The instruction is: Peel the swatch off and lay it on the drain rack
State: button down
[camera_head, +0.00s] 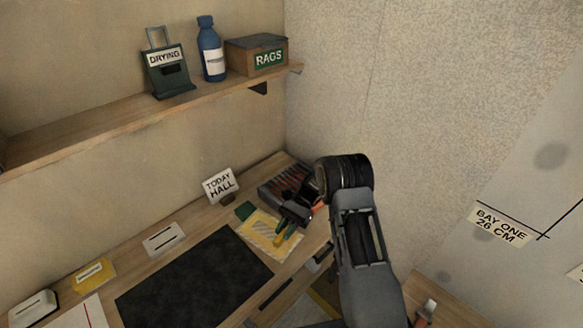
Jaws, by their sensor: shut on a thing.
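The swatch looks to be the yellow and pale patterned piece (262,236) lying on the bench right of the dark mat. My gripper (284,236) reaches down over its right side, with green-tinted fingers. The fingers are shut at the swatch, which appears to be the thing between them, though the grip itself is small and partly hidden. A dark slatted tray (277,188), which looks like the drain rack, sits behind the gripper against the back corner. My arm and wrist hide its right part.
A dark mat (195,282) covers the bench middle. A green block (245,210) and the TODAY HALL sign (219,184) stand close by the swatch. A shelf (110,125) above holds the DRYING holder (167,72), a blue bottle (211,50) and the RAGS box (258,55).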

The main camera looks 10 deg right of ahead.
jog(key=w+m+t+y, duration=0.1)
jog(key=w+a+r+m+t, duration=0.1)
jog(key=w+t, duration=0.1)
jog(key=w+a+r+m+t+y, duration=0.1)
jog(key=m, duration=0.1)
jog(key=shift+w+y, duration=0.15)
jog(key=shift+y, duration=0.15)
jog(key=w+d+r+m+t+h, duration=0.2)
jog(key=w+d+r+m+t, duration=0.1)
jog(key=w+m+t, duration=0.4)
jog(key=w+d+r+m+t+h+p, duration=0.1)
jog(key=w+d+r+m+t+h, duration=0.2)
jog(key=w+m+t, duration=0.4)
jog(key=shift+w+d+r+m+t, duration=0.45)
jog(key=shift+d+m+t, duration=0.5)
jog(key=shift+t, duration=0.35)
jog(key=shift+a, duration=0.1)
jog(key=shift+s+f+b, duration=0.1)
jog(key=shift+s+b, duration=0.1)
jog(key=shift+b, duration=0.25)
notch_tip(320, 180, down, 7)
jog(key=b, duration=0.7)
jog(key=shift+f+b, duration=0.2)
jog(key=shift+b, duration=0.15)
jog(key=shift+f+b, duration=0.7)
jog(key=c, duration=0.9)
grip_release()
